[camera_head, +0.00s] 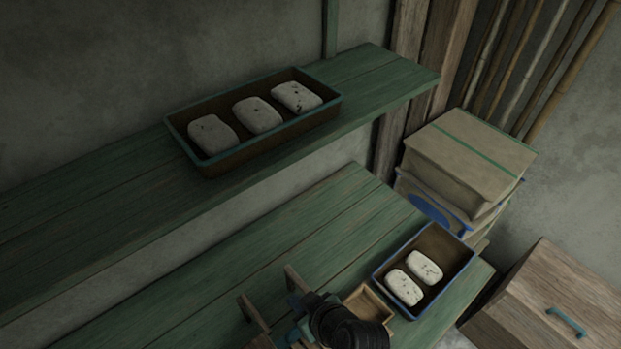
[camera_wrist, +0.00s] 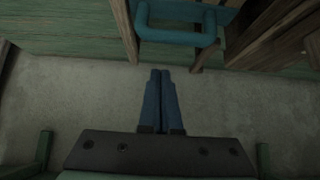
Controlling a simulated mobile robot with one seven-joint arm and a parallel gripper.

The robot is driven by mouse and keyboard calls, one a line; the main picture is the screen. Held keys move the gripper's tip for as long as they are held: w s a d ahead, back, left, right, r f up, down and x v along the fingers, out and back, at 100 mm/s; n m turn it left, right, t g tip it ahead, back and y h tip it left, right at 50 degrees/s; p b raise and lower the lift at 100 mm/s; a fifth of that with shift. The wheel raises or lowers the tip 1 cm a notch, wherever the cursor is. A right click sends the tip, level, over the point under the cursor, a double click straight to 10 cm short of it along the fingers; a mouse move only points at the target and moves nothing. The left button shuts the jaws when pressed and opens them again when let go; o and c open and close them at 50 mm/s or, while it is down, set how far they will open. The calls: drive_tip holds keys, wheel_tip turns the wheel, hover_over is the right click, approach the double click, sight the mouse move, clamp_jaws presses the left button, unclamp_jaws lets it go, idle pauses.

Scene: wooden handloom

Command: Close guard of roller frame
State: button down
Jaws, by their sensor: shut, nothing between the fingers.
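In the wrist view my gripper (camera_wrist: 160,73) is shut and empty, its two blue fingers side by side. A teal U-shaped handle (camera_wrist: 177,37) shows just above the fingertips in the picture, apart from them, on green and brown wood. I cannot tell for sure whether it belongs to the guard. In the head view, wooden uprights (camera_head: 254,312) and a small open wooden box (camera_head: 369,304) are at the bottom, partly hidden by my dark arm. They may be part of the roller frame. The guard's position cannot be made out.
A long tray (camera_head: 254,142) with three pale blocks stands on the upper green shelf (camera_head: 110,190). A blue-rimmed tray (camera_head: 464,260) with two pale blocks is on the lower green bench (camera_head: 270,250). Stacked boxes (camera_head: 465,155) and a wooden chest (camera_head: 545,310) are at the right.

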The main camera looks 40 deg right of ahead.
drive_tip(key=v, duration=0.9)
drive_tip(key=shift+a+b, duration=0.2)
drive_tip(key=shift+b, duration=0.25)
drive_tip(key=shift+f, duration=0.1)
